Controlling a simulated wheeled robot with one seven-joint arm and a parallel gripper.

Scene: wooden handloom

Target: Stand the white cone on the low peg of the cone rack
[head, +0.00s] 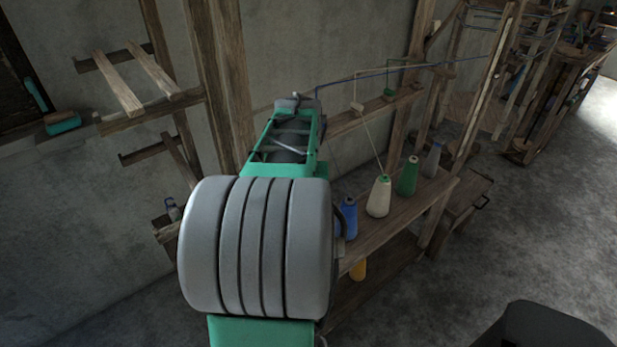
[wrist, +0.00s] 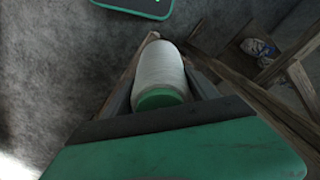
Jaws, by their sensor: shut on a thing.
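The white cone (wrist: 160,72) shows in the wrist view between the two dark fingers of my gripper (wrist: 165,68). My gripper is shut on it. The cone's green end faces the palm and its pale body points away from it. In the head view my arm hides the gripper and this cone. The cone rack (head: 425,203) is a wooden stand right of my arm in the head view. A cream cone (head: 379,197) with a green top, a green cone (head: 407,177), a grey cone (head: 431,160) and a blue cone (head: 349,217) stand on it. I cannot make out the low peg.
An orange cone (head: 358,269) is below the rack's upper board. Thread guides and a rail (head: 388,107) rise behind the cones. Wooden posts (head: 222,85) stand close beyond my arm. A pale-and-blue object (wrist: 258,48) is at right in the wrist view.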

